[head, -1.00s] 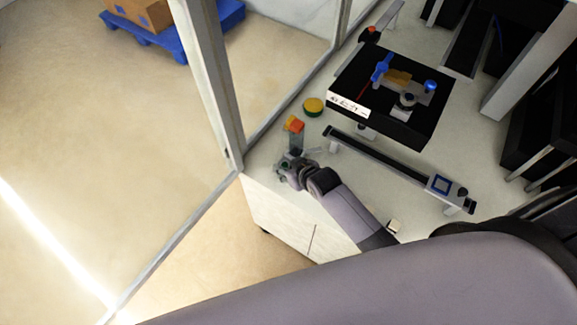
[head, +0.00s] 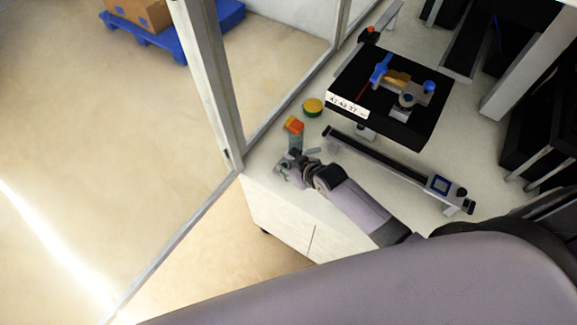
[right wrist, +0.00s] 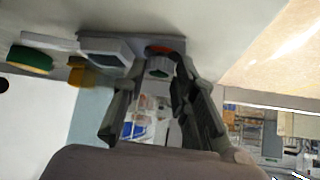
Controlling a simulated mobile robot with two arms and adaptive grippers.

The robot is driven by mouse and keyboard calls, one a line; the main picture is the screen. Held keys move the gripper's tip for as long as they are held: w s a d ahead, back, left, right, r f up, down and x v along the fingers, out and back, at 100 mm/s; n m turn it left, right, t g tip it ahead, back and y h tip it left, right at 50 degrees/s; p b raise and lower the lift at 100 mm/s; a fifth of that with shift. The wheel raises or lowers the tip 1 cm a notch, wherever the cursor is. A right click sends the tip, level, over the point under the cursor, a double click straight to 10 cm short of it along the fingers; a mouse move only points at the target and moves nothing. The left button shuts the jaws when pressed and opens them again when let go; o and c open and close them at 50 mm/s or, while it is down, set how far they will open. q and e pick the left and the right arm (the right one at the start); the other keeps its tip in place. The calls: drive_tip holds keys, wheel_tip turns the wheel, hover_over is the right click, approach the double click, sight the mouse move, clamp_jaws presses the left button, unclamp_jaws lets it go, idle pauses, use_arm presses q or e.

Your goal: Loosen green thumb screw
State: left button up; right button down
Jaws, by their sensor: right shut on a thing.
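The thumb screw (right wrist: 158,67) shows in the right wrist view as a small grey-green knob under an orange-red part. My right gripper (right wrist: 160,72) has its two fingertips on either side of the knob and is shut on it. In the head view my right gripper (head: 291,170) is at the near left corner of the white bench, at the foot of a grey post (head: 295,143) with an orange-red top. The fingers largely hide the screw there. My left gripper is not in view.
A round yellow-green piece (head: 313,106) lies just behind the post. A long dark rail (head: 385,163) stands to the right, and a black platform (head: 345,75) with blue and orange parts is behind it. A frame upright (head: 212,85) rises left of the bench.

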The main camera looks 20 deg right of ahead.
drive_tip(key=c, duration=1.3)
unclamp_jaws()
drive_tip(key=v, duration=1.2)
drive_tip(key=shift+d, duration=0.1)
